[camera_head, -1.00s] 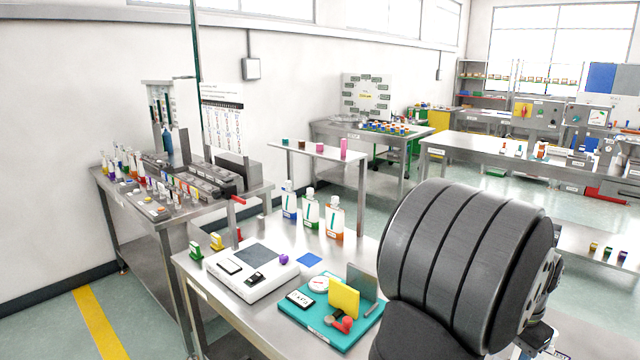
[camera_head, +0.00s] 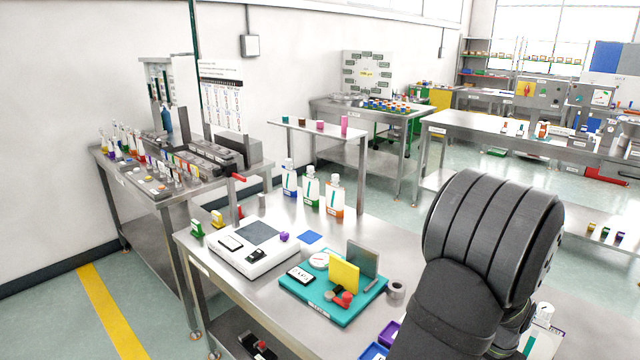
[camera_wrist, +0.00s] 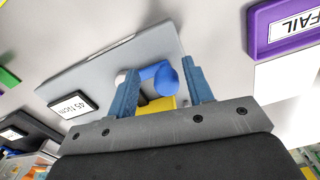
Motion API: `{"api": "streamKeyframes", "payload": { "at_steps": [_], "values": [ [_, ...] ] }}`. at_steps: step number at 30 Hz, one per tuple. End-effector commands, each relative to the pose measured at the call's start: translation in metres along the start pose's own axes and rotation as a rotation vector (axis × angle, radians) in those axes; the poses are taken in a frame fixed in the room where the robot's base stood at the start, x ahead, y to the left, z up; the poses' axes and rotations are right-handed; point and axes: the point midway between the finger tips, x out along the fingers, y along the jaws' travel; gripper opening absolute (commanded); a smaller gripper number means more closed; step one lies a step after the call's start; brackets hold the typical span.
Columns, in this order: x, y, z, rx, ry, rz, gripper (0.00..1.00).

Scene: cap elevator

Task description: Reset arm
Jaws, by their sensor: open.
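In the wrist view my gripper (camera_wrist: 162,92) is open, its two blue-grey fingers apart with nothing held between them. A blue rounded piece (camera_wrist: 166,78) shows between and beyond the fingers; I cannot tell how far off it is. My dark arm covers the right of the head view and hides the gripper there. A teal board (camera_head: 318,302) on the near bench (camera_head: 365,232) bears a yellow plate (camera_head: 344,274), a grey plate and red knobs.
A white device (camera_head: 252,248) stands left of the teal board. Capped bottles (camera_head: 310,190) stand behind. Purple (camera_head: 389,333) and blue (camera_head: 373,352) trays lie near my arm. A purple FAIL tray (camera_wrist: 285,25) shows in the wrist view.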

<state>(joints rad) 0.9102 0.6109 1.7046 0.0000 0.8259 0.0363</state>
Motion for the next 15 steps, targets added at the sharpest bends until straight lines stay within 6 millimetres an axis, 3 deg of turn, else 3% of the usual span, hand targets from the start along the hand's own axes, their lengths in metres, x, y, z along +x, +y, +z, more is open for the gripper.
{"api": "streamKeyframes", "payload": {
  "at_steps": [15],
  "values": [
    [0.0,0.015,0.022,-0.398,0.0,0.0,0.47]
  ]
}}
